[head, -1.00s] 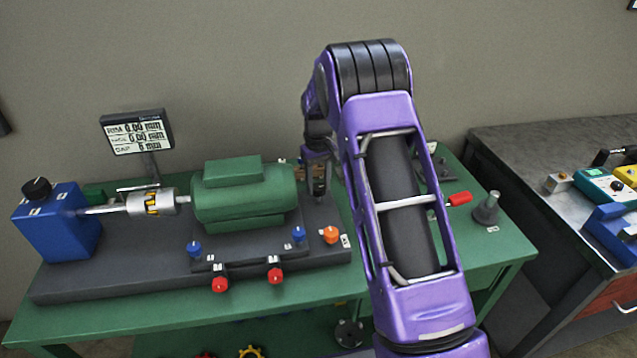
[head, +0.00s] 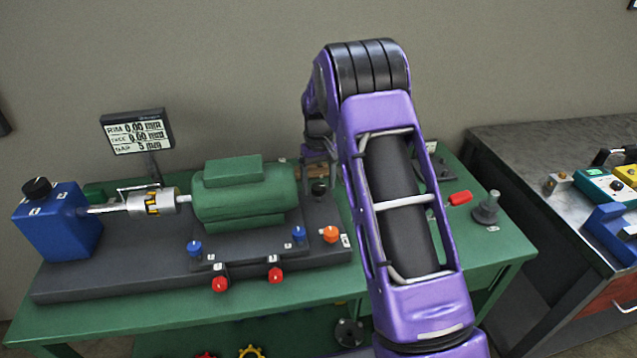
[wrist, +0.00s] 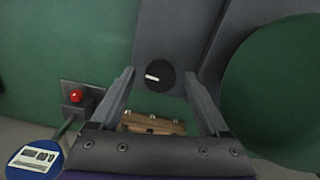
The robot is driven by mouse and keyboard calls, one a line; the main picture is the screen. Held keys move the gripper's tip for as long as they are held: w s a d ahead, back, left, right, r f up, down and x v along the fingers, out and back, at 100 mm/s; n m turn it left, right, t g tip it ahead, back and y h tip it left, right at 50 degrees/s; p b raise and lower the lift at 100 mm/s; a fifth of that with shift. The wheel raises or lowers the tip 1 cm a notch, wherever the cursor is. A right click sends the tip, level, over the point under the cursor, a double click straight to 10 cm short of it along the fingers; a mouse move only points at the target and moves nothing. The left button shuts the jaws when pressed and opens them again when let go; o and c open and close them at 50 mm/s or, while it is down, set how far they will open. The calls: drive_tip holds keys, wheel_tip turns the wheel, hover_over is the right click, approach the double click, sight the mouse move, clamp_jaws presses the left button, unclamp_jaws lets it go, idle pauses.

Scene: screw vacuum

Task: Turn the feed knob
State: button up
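A round black knob (wrist: 158,76) with a white pointer mark, seemingly the feed knob, sits on the dark grey base in the wrist view. It also seems to show in the head view (head: 319,188) at the right end of the motor base. My gripper (wrist: 159,78) is open, and its two fingers stand either side of the knob in the picture. Nothing is held between them. In the head view, my gripper is mostly hidden behind my purple arm, above the base. A display (head: 137,132) reads a gap of about 5 mm.
The green motor (head: 240,195) stands close by. Red knobs (head: 275,275), blue knobs (head: 298,236) and an orange knob (head: 330,234) line the base. A blue box (head: 58,225) with a black top knob is at the left. A brown block (wrist: 152,124) is near the fingers.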

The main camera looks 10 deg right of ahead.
sight(318, 186)
drive_tip(key=shift+r, duration=0.1)
wheel_tip(318, 186, up, 17)
drive_tip(key=p, duration=0.1)
drive_tip(key=shift+r, duration=0.15)
idle(0.3)
